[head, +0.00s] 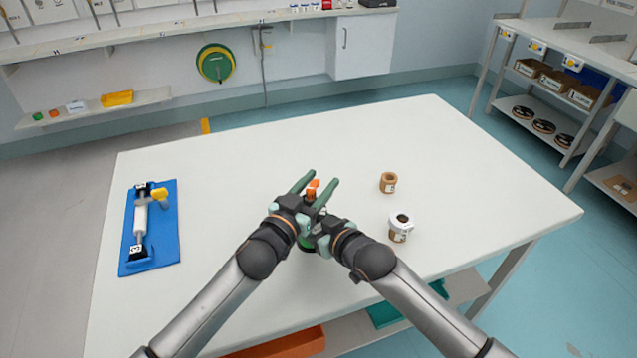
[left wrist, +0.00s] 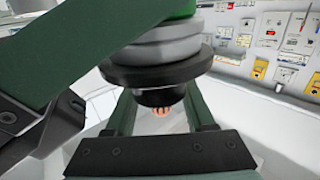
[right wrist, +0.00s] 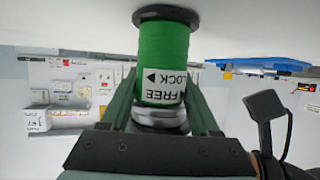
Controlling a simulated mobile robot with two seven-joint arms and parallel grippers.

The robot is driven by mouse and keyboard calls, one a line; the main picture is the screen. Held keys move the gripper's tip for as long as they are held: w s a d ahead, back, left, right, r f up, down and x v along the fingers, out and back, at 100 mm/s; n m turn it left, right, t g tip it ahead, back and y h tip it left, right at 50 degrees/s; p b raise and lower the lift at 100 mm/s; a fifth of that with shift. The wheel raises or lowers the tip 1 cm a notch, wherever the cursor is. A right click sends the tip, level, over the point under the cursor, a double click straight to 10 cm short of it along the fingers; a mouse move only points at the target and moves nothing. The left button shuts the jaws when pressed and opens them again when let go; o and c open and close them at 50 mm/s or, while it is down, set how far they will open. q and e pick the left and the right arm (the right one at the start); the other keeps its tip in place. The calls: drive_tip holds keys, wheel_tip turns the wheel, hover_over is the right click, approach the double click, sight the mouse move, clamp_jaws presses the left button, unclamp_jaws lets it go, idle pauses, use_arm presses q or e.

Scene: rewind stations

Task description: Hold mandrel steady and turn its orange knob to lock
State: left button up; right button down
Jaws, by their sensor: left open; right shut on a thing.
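The mandrel has a green body (right wrist: 161,55) with a white FREE/LOCK label (right wrist: 163,85), upside down in the right wrist view, and grey and black collars (left wrist: 158,72). My right gripper (right wrist: 165,112) is shut on the mandrel near its grey collar and holds it upright at the table's middle. The mandrel's orange knob (head: 312,187) points up. It also shows small in the left wrist view (left wrist: 162,112), below the black collar. My left gripper (head: 317,186) is open, with one finger on each side of the knob; contact cannot be told. The arms hide most of the mandrel in the head view.
The white table (head: 230,180) is mostly clear. A blue stand (head: 168,240) with a white roller lies at the left. A small brown core (head: 388,183) and a larger white-topped roll (head: 400,228) stand to the right of my grippers.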

use_arm(q)
drive_tip(key=v, duration=1.2)
